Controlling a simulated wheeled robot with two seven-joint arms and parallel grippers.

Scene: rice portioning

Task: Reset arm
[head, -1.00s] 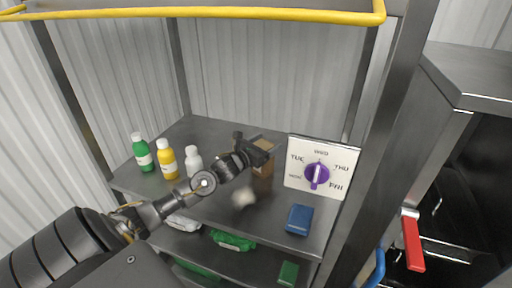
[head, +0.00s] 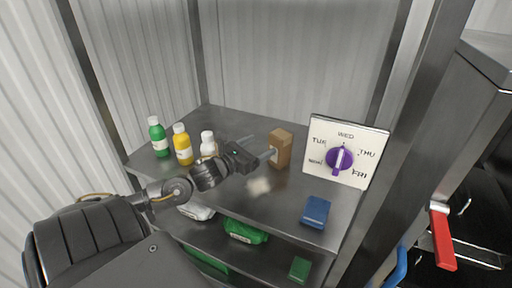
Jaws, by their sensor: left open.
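My left gripper (head: 257,160) is open above the metal shelf (head: 290,205), with its fingers pointing right. Its fingertips are close to a brown box (head: 280,148) that stands on the shelf; whether they touch cannot be told. A small pale blurred patch (head: 259,186) shows on the shelf below the gripper. My right gripper is out of view.
A green bottle (head: 158,137), a yellow bottle (head: 182,145) and a white bottle (head: 208,145) stand left of the gripper. A weekday dial board (head: 345,150) with a purple knob and a blue object (head: 316,211) are at right. Green packages (head: 245,231) lie on the lower shelf.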

